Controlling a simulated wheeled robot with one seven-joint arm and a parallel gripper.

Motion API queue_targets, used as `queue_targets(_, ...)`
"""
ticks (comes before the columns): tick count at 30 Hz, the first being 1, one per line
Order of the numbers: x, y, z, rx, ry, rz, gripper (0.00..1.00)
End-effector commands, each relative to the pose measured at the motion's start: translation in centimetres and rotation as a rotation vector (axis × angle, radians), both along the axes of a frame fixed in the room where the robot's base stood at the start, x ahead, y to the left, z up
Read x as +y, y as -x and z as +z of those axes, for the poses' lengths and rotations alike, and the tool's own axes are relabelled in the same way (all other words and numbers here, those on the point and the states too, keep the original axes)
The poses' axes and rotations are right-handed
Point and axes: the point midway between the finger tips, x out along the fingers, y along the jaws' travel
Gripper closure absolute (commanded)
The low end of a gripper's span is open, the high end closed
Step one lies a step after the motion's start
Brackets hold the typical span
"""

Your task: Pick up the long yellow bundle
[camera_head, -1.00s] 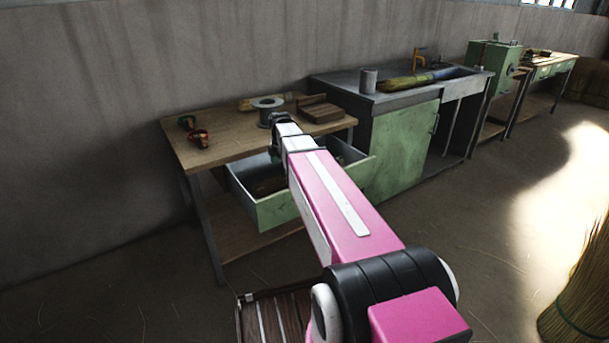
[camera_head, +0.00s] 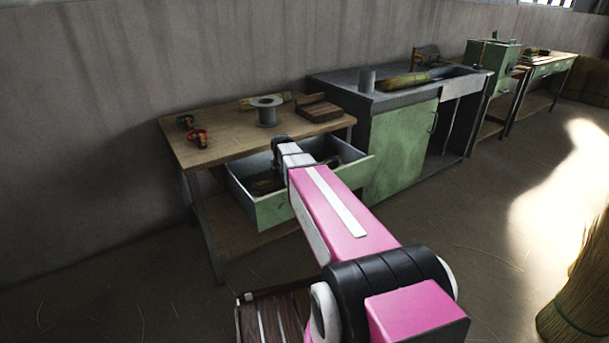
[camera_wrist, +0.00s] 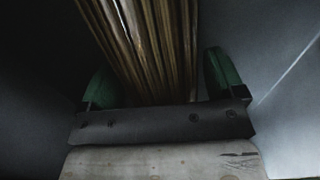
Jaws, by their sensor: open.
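A bundle of long brownish-yellow stalks (camera_wrist: 150,45) fills the middle of the wrist view. My gripper (camera_wrist: 160,78) is open, with one green finger on each side of the stalks. I cannot tell whether the fingers touch them. In the head view my arm reaches into the open green drawer (camera_head: 272,212) under the wooden table, where dark brownish bundles (camera_head: 267,186) show partly. My arm hides much of the drawer and the fingers do not show there. Another long yellowish bundle (camera_head: 404,81) lies on the grey sink counter.
The green cabinet (camera_head: 403,150) stands close on the right. Drawer walls flank my gripper. A large straw sheaf (camera_head: 575,300) stands at lower right.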

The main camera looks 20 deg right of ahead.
Motion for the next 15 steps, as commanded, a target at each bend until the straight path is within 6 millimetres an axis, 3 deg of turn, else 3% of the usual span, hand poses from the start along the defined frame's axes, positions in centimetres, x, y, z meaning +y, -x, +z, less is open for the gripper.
queue_targets(3, 0.00, 0.00, 0.04, 0.000, 0.000, 0.000, 0.15)
queue_targets(8, 0.00, 0.00, 0.05, 0.000, 0.000, 0.000, 0.67)
queue_targets(15, 0.00, 0.00, 0.07, 0.000, 0.000, 0.000, 0.67)
